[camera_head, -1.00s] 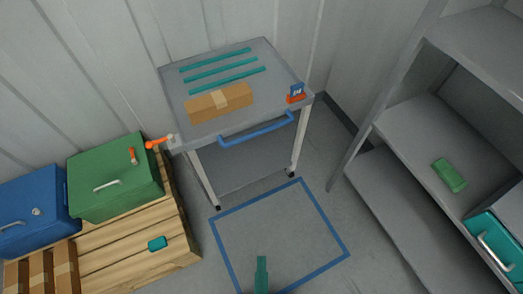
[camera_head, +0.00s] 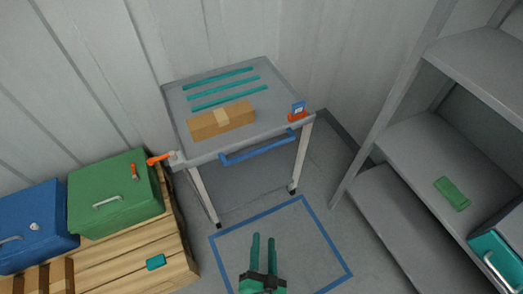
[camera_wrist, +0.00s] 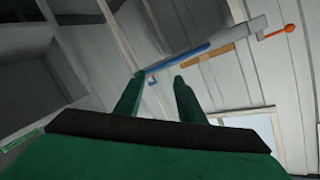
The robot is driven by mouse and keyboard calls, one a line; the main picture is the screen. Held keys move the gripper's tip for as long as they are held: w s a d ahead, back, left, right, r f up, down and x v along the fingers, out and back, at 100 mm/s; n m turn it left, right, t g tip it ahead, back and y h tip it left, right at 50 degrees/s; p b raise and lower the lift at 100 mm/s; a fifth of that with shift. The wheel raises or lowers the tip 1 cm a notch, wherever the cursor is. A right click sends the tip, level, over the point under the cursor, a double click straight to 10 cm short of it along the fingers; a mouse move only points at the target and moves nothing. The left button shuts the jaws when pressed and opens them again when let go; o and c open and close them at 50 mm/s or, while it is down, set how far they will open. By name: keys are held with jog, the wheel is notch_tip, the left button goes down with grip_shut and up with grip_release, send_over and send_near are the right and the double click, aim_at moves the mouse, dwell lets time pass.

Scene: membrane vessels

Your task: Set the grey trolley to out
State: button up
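The grey trolley (camera_head: 215,143) stands against the back wall, behind a blue square outline (camera_head: 318,213) on the floor. Its blue handle bar (camera_head: 257,149) runs along the front edge. An orange lever (camera_head: 160,158) sticks out at its left front corner, and an orange clip with a blue tag (camera_head: 297,112) sits at its right front corner. My green gripper (camera_head: 263,238) is over the outlined floor, in front of the trolley and apart from it. Its two fingers are spread with nothing between them. In the wrist view, the blue handle (camera_wrist: 185,57) shows beyond the open fingers (camera_wrist: 156,84).
A cardboard box (camera_head: 222,120) and teal strips lie on the trolley top. Green (camera_head: 113,194) and blue (camera_head: 35,225) cases stand on a wooden pallet (camera_head: 125,254) at left. A grey shelf unit (camera_head: 405,150) stands at right. The outlined floor is otherwise clear.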

jog(key=w+f+m, duration=0.1)
jog(key=w+m, duration=0.4)
jog(key=w, duration=0.7)
jog(key=m, duration=0.4)
send_near(261, 152)
jog(key=shift+y, duration=0.4)
jog(key=x, duration=1.1)
jog(key=shift+d+f, duration=0.1)
jog(key=shift+d, duration=0.25)
jog(key=shift+w, duration=0.1)
grip_shut()
